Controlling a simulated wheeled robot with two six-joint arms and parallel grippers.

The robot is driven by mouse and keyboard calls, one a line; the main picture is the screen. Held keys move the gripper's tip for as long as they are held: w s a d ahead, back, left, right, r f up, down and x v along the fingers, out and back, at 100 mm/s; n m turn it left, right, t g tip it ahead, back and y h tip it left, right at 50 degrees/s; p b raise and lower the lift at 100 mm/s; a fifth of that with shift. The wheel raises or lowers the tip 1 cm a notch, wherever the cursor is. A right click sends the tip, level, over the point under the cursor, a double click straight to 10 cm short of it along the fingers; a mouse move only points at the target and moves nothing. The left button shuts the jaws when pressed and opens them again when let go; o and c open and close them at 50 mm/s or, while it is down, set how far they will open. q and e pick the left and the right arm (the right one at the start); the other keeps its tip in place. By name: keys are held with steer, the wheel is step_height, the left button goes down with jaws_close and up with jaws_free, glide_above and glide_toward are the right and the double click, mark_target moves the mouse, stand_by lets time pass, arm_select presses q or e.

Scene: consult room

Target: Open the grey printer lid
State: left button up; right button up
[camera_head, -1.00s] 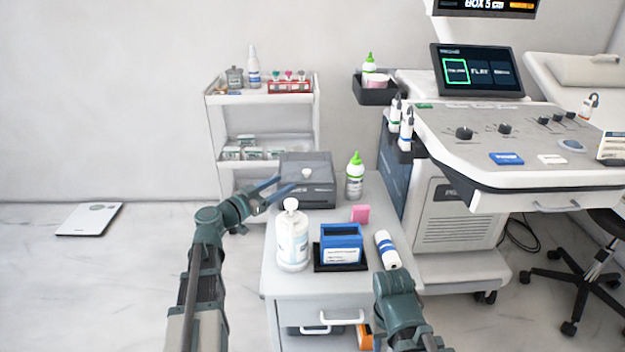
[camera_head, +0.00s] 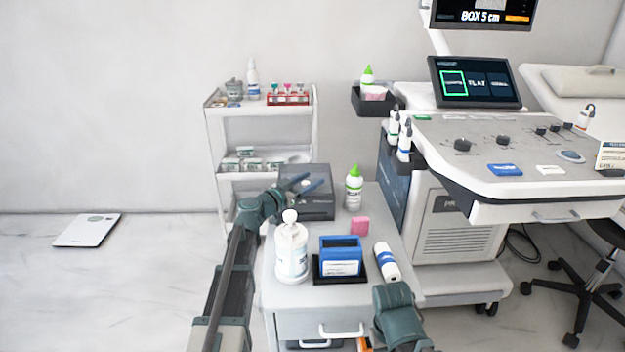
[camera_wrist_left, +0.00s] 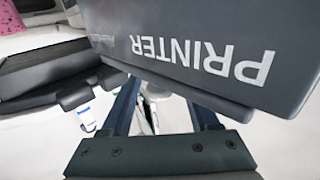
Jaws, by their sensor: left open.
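The dark grey printer (camera_head: 317,209) is a low box at the back of the white cart, and its lid looks shut. A small pale knob on the lid is partly hidden by my fingers. In the left wrist view the printer (camera_wrist_left: 205,45) fills the upper right, with upside-down "PRINTER" lettering on its face. My left gripper (camera_head: 311,181) is open and empty, its fingers overlapping the lid in the head view. In the left wrist view the gripper (camera_wrist_left: 163,95) is just below the lettered face; I cannot tell whether it touches.
The ultrasound console (camera_head: 520,160) is to the right, a shelf trolley (camera_head: 215,145) behind.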

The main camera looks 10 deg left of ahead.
arm_select(q)
steer(key=shift+w+d, duration=0.35)
steer(key=shift+w, duration=0.25)
jaws_close()
stand_by(1.2)
